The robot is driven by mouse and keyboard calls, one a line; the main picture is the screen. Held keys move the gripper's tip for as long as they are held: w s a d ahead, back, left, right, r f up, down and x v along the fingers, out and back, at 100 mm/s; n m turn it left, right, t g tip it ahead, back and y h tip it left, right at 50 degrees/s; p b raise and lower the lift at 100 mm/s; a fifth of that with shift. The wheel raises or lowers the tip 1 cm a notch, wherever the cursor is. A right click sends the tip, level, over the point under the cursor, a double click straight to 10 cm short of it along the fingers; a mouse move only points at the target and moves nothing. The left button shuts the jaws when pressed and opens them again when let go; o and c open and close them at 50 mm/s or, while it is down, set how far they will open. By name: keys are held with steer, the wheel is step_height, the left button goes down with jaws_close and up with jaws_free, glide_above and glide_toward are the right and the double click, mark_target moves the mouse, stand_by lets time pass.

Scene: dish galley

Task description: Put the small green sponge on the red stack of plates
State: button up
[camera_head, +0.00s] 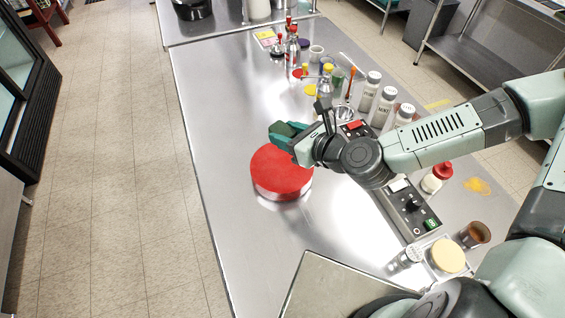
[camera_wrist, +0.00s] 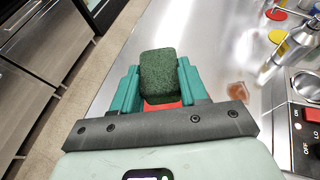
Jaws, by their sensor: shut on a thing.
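The small green sponge (camera_wrist: 158,72) is a dark green, rough-textured block. It sits between the two teal fingers of my gripper (camera_wrist: 159,84), which is shut on it. In the head view my gripper (camera_head: 287,133) is at the far edge of the red stack of plates (camera_head: 280,174), and the sponge shows there only as a small dark green patch. The stack is round, red and stands on the steel counter. In the wrist view a strip of the stack shows red just below the sponge. I cannot tell the gap between sponge and stack.
The steel counter (camera_head: 226,135) is bare to the left of the stack. White-capped shakers (camera_head: 369,91), bottles and small cups stand behind and to the right. A control panel (camera_head: 409,205) runs along the right, with a red-capped jar (camera_head: 437,177) beside it.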

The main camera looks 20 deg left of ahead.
mark_target(286, 168)
steer(key=f, duration=0.9)
steer(key=shift+s+f, duration=0.25)
steer(key=shift+f, duration=0.15)
steer(key=shift+f, duration=0.1)
steer(key=o, duration=1)
steer(key=shift+d+r, duration=0.2)
steer(key=shift+d, duration=0.05)
steer(key=v, duration=1.1)
steer(key=shift+d, duration=0.25)
steer(key=shift+s, duration=0.15)
